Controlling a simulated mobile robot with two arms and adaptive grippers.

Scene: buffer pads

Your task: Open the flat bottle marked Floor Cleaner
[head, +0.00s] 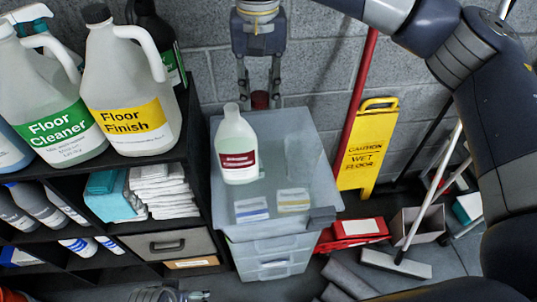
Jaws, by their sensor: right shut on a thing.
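A flat white bottle (235,146) with a dark red label stands upright on the lid of a translucent drawer cart (300,225). Its print is too small to read. Its white neck shows no cap. My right gripper (260,100) hangs behind and right of the bottle, fingers down, shut on a small dark red cap (260,99), apart from the bottle. A jug with a green label reading Floor Cleaner (58,125) stands on the shelf at left. What seems to be my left gripper (198,296) shows only partly at the bottom edge; its jaws are unclear.
A Floor Finish jug (130,95) stands on the dark shelf (150,165) left of the cart. A yellow wet-floor sign (368,150) and red pole (358,95) stand right. A brush (395,262) lies on the floor.

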